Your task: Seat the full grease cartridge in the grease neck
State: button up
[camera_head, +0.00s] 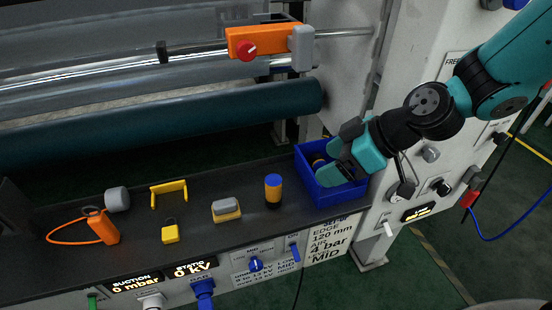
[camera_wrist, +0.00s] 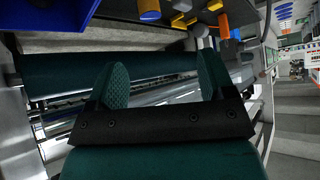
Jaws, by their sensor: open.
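An upright cylinder (camera_head: 273,188), orange with a dark lower part and a bluish top, stands on the dark shelf left of the blue bin (camera_head: 308,186). A small orange-and-dark item (camera_head: 318,163) lies inside the bin, partly hidden by my gripper. I cannot tell for sure which of the two is the full grease cartridge. My gripper (camera_head: 335,166) is over the bin, tilted down. In the wrist view my gripper (camera_wrist: 165,82) has its fingers wide apart with nothing between them. I cannot clearly make out the grease neck.
On the shelf (camera_head: 60,278) are a grey-and-yellow block (camera_head: 227,210), a yellow padlock (camera_head: 170,232), a yellow handle (camera_head: 169,191), a grey cylinder (camera_head: 117,199) and an orange bottle with a loop (camera_head: 102,227). A dark teal roller (camera_head: 190,115) runs behind. The white machine panel stands right.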

jog(key=r, duration=0.1)
jog(key=p, duration=0.4)
send_near(277, 180)
jog(key=x, duration=0.5)
jog(key=shift+s+a+f, duration=0.2)
jog(key=shift+a, duration=0.15)
jog(key=shift+t, duration=0.3)
jog(key=shift+d+p+x, duration=0.2)
jog(key=shift+p+x, duration=0.8)
jog(key=shift+x, duration=1.75)
jog(key=shift+w+f, duration=0.1)
jog(key=c, duration=1)
jog(key=shift+c, duration=0.2)
notch_tip(277, 180, up, 10)
jog(key=shift+b, duration=1.25)
